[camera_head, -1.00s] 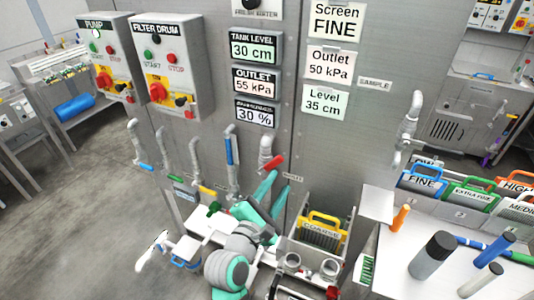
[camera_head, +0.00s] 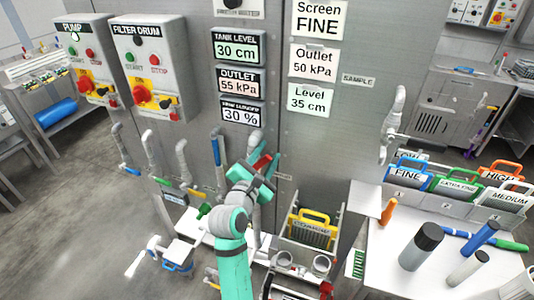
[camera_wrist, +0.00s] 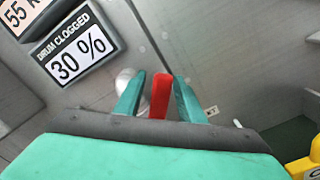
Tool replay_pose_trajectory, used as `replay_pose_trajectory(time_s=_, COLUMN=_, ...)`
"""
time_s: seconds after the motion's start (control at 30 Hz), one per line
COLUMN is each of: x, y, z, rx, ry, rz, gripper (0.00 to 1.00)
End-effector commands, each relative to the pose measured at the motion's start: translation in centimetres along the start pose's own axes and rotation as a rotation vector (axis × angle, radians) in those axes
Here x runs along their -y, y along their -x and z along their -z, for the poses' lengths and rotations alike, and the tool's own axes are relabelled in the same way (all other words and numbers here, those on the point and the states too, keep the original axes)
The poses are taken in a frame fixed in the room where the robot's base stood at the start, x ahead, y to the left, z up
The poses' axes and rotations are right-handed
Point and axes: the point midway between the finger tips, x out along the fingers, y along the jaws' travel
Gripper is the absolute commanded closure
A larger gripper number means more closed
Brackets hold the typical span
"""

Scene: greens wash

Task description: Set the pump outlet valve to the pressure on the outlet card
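The outlet card (camera_head: 314,62) reads 50 kPa on the steel cabinet, and the outlet display (camera_head: 240,85) reads 55 kPa. A valve with a red handle (camera_head: 260,164) sits on the rightmost of several wall pipes. Its label is too small to read, so I cannot confirm it is the outlet valve. My gripper (camera_head: 264,172) is at this handle. In the wrist view my gripper (camera_wrist: 158,97) is open, with the red handle (camera_wrist: 160,95) between its teal fingers. A gap shows on the handle's left; its right side looks close to or touching the other finger.
Neighbouring pipes carry a blue handle (camera_head: 216,150) and a yellow handle (camera_head: 195,192). A rack with a yellow-handled screen (camera_head: 312,232) stands below right. A white table (camera_head: 395,262) with bottles is at the right. Open floor lies at the left.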

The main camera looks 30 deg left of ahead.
Motion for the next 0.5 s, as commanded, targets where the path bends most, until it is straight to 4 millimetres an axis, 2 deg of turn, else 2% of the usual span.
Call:
replay_pose_trajectory(time_s=0.37, x=-0.02, y=-0.64, z=0.01, rx=0.0, ry=0.0, rz=-0.001, gripper=0.64)
replay_pose_trajectory(time_s=0.43, x=-0.03, y=-0.63, z=0.02, rx=0.0, ry=0.0, rz=-0.001, gripper=0.76)
replay_pose_trajectory(time_s=0.5, x=-0.03, y=-0.62, z=0.02, rx=0.0, ry=0.0, rz=-0.001, gripper=0.93)
